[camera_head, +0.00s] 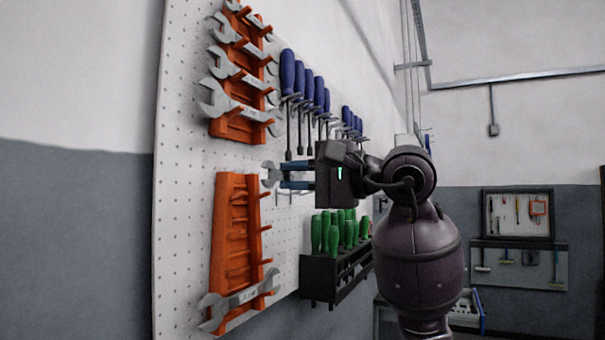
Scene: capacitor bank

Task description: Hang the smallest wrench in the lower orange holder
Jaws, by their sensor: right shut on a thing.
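The lower orange holder (228,215) is fixed to the white pegboard, with a large wrench (236,303) across its bottom pegs and its upper pegs bare. My right gripper (284,175) is just right of the top of this holder, pointing left. It is shut on a small wrench (270,172), whose open jaw sticks out to the left of the fingertips. The rest of that wrench is hidden by the fingers. The small wrench looks apart from the holder's pegs. My left gripper is not in view.
An upper orange holder (230,128) carries several wrenches. Blue-handled screwdrivers (287,75) hang right of it, above my gripper. Green-handled tools (316,232) stand in a black rack (318,275) below it. The pegboard (185,190) left of the lower holder is clear.

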